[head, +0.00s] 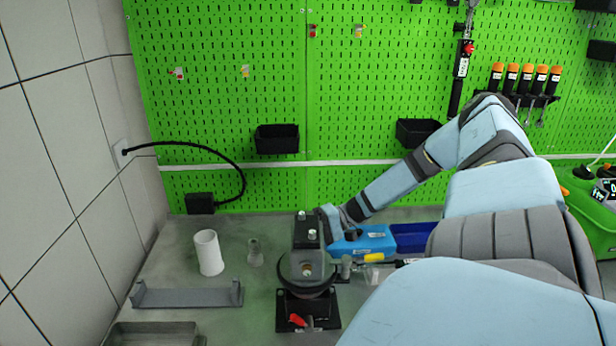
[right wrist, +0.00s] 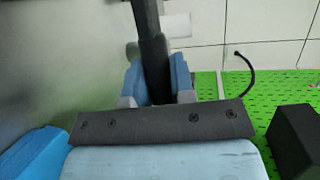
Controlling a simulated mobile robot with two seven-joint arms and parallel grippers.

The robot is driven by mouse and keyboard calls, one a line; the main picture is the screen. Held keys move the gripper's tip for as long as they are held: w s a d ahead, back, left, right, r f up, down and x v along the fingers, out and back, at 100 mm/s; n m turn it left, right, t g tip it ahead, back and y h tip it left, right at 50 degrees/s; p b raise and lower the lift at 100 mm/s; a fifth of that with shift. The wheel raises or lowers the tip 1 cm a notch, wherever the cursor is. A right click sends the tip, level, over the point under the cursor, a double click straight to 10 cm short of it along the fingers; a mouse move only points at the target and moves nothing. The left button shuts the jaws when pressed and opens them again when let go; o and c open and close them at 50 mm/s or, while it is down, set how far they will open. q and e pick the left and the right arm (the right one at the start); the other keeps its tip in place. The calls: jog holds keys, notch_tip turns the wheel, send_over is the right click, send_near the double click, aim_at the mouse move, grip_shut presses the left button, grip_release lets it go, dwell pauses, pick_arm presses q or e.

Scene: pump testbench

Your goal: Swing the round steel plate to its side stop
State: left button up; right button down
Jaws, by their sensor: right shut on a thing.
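The pump stand (head: 306,310) stands on the bench in the middle of the head view, with a dark round plate (head: 320,288) around its upper part. My right gripper (head: 327,222) reaches in from the right beside the top of the stand. In the right wrist view, its two blue fingers (right wrist: 158,82) are shut on a dark bar-like part (right wrist: 152,45), seen nearly edge-on. I cannot tell whether this part is the round plate's edge. My left gripper is not in view.
A white cylinder (head: 208,252), a small grey flask-like piece (head: 255,253) and a grey bracket (head: 187,295) stand on the left of the bench. A blue tool (head: 365,240) and a blue bin (head: 415,235) lie close under my right forearm. A green pegboard (head: 220,110) closes the back.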

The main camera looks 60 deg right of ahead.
dwell(0.4)
jog(key=c, duration=1)
grip_release()
jog(key=p+v, duration=0.2)
jog(key=v, duration=1.1)
jog(key=shift+s+d+r, duration=0.1)
jog(key=shift+s+d, duration=0.05)
jog(key=shift+d, duration=0.15)
